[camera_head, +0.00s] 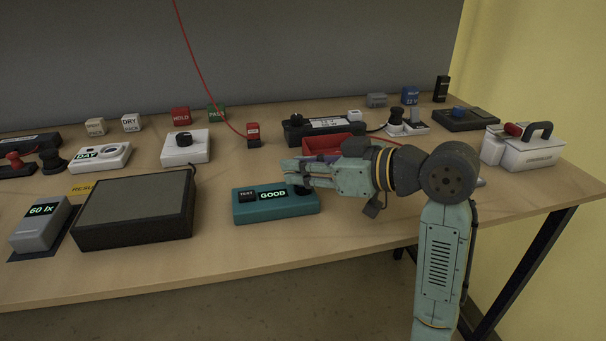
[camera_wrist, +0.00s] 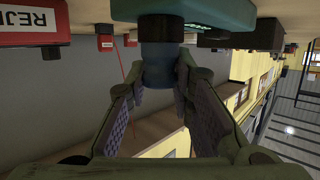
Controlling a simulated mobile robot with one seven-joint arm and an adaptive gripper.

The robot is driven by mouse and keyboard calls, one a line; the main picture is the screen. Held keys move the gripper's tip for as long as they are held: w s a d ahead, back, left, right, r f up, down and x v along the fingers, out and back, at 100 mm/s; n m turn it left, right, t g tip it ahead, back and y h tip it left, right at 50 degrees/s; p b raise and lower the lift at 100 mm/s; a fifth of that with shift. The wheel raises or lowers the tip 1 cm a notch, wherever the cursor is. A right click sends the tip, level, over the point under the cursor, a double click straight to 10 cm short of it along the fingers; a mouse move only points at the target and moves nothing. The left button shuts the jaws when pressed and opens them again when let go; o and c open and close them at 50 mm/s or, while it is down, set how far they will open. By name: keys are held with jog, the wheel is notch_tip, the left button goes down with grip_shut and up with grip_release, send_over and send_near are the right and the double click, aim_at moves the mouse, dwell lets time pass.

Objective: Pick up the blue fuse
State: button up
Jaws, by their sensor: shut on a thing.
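In the wrist view, a dark blue cylinder (camera_wrist: 158,67), which looks like the blue fuse, sits between my fingers. My gripper (camera_wrist: 161,80) is shut on it. A darker collar (camera_wrist: 160,27) is at its upper end in this view, against the teal tester (camera_wrist: 205,14). In the head view, my gripper (camera_head: 291,169) reaches left over the right part of the teal tester (camera_head: 262,213), which shows "TEST" and "GOOD". The fuse is mostly hidden there by the gripper. I cannot tell whether the fuse is still seated in the tester.
A black-framed panel (camera_head: 137,214) lies left of the tester, with a grey "60 lx" meter (camera_head: 40,225) beyond it. A red tray (camera_head: 326,146) is just behind my gripper. A white case (camera_head: 521,151) stands at the right. Bare wood lies in front of the tester.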

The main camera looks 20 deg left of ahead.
grip_shut()
jog(key=shift+r, duration=0.1)
